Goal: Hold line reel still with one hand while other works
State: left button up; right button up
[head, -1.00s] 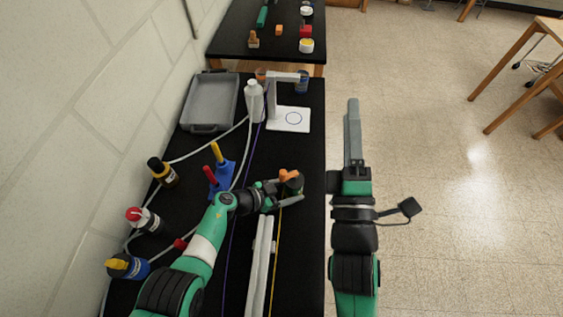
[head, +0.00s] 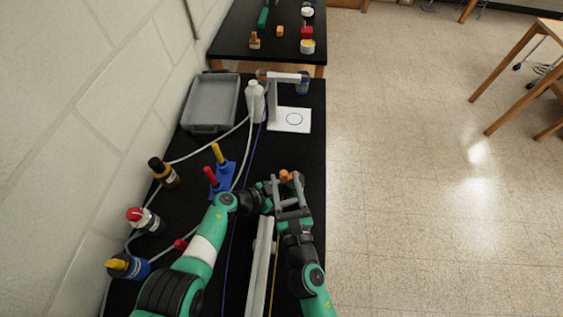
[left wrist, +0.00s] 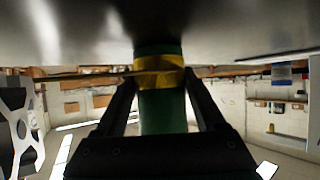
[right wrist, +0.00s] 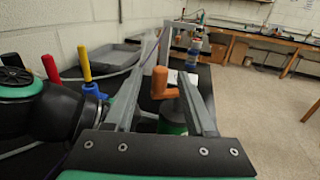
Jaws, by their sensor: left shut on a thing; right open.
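The line reel is a small green cylinder with an orange crank (head: 285,176) on top, on the black bench. My left gripper (head: 268,189) is shut on the reel from the left. In the left wrist view the reel's green body (left wrist: 162,112) and a yellow band of line (left wrist: 158,68) sit between the fingers. My right gripper (head: 288,187) is open, with its fingers on either side of the crank. In the right wrist view the orange crank (right wrist: 160,83) stands between the open fingers, and I cannot tell whether they touch it. My right gripper hides most of the reel in the head view.
Pale rails (head: 259,270) lie on the bench below the reel. A blue holder (head: 219,180) with red and yellow handles stands at left. Several bottles line the wall side. A grey tray (head: 198,127) and a white stand (head: 292,117) are at the back.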

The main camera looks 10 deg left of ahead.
aim_at(283, 171)
jog(key=x, duration=0.6)
grip_shut()
dwell(0.3)
